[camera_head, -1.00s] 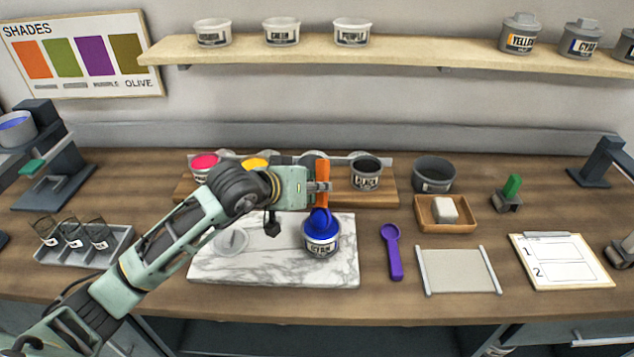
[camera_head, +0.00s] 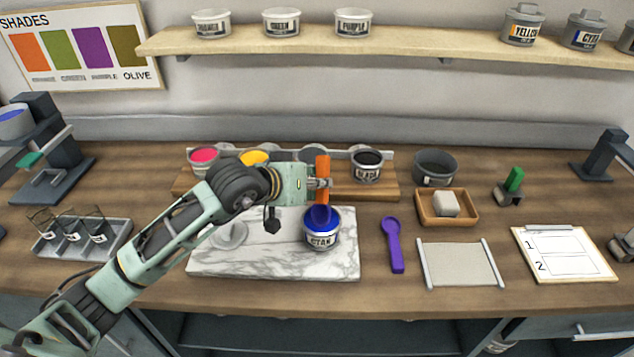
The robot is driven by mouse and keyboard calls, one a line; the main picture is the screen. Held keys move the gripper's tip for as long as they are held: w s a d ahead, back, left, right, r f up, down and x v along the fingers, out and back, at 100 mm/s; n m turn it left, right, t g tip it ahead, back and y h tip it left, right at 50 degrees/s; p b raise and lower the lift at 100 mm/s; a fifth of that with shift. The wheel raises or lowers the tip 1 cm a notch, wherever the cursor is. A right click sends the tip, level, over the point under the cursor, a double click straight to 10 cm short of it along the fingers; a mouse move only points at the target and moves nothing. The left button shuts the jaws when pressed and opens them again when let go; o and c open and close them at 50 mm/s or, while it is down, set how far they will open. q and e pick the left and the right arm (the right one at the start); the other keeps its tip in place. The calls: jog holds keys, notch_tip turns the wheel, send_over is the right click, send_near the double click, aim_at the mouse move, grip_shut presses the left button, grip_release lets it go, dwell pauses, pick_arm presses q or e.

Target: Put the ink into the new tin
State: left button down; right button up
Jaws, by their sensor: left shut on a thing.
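An open tin labelled CYAN (camera_head: 321,239) stands upright on the white marble slab (camera_head: 275,263), with blue ink visible inside its rim. My left gripper (camera_head: 322,184) is shut on the orange handle of an upright tool (camera_head: 322,165). The blue lower end of the tool (camera_head: 320,213) is at the tin's mouth; I cannot tell how deep it reaches. A pale round disc (camera_head: 229,235) lies on the slab, left of the tin. My right gripper is not in view.
Behind my arm, a wooden rack holds magenta (camera_head: 205,160), yellow (camera_head: 254,158) and black (camera_head: 367,165) tins; another place is partly hidden. A purple scoop (camera_head: 393,245) lies right of the slab. A shelf (camera_head: 420,49) above holds several tins.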

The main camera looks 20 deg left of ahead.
pick_arm(q)
notch_tip(320, 180, up, 8)
jog(key=p, duration=0.3)
dwell(0.3)
